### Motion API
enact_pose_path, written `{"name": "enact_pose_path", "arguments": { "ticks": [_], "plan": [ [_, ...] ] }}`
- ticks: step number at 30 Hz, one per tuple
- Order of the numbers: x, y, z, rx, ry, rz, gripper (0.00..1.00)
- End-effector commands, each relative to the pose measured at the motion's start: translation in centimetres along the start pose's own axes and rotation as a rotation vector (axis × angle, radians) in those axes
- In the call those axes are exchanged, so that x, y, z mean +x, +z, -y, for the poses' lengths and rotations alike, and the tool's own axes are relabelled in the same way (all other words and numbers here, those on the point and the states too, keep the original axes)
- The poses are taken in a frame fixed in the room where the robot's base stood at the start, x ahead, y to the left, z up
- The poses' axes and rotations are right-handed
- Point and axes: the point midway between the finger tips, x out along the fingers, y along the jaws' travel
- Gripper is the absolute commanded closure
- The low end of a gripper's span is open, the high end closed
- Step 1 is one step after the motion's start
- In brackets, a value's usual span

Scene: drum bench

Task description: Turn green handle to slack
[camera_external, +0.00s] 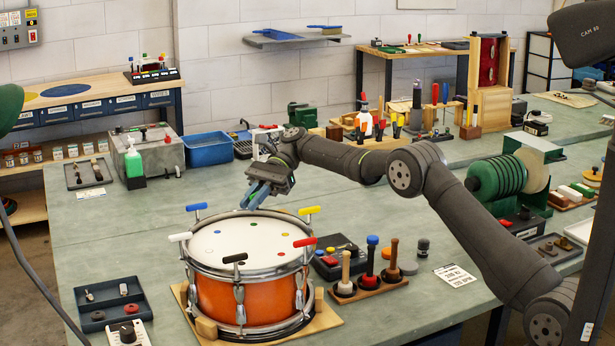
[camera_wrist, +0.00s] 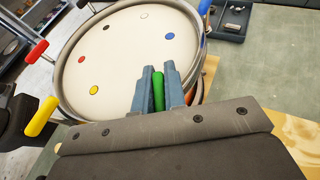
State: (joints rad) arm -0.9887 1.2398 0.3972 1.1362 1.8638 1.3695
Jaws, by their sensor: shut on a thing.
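An orange snare drum (camera_external: 252,292) with a white head stands on a wooden board. In the wrist view my gripper (camera_wrist: 158,85) is shut on the green handle (camera_wrist: 158,91), which shows upright between the two fingers beside the rim. Coloured dots mark the drum head (camera_wrist: 125,60). Neighbouring handles are blue (camera_external: 196,207) and yellow (camera_external: 309,211). White (camera_external: 180,237), black (camera_external: 234,258) and red (camera_external: 304,242) handles also stand around the rim.
A rack of mallets (camera_external: 369,285) and a dark control box (camera_external: 337,260) stand right of the drum. A dark parts tray (camera_external: 116,303) lies to the left. A blue bin (camera_external: 208,149) stands behind. The bench left of the drum is mostly clear.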

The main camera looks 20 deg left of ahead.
Motion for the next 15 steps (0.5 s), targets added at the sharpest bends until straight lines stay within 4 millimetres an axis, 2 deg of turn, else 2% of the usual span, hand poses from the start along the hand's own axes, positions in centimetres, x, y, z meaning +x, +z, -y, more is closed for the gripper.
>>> {"name": "enact_pose_path", "arguments": {
  "ticks": [1, 3, 4, 15],
  "plan": [
    [-0.02, 0.04, -0.02, 0.0, 0.0, 0.001, 0.83],
    [-0.01, 0.03, -0.01, 0.0, 0.0, 0.001, 0.7],
    [-0.01, 0.03, -0.01, 0.0, 0.0, 0.001, 0.67],
    [-0.54, -0.01, 0.04, -0.001, -0.002, 0.0, 0.67]
  ]
}}
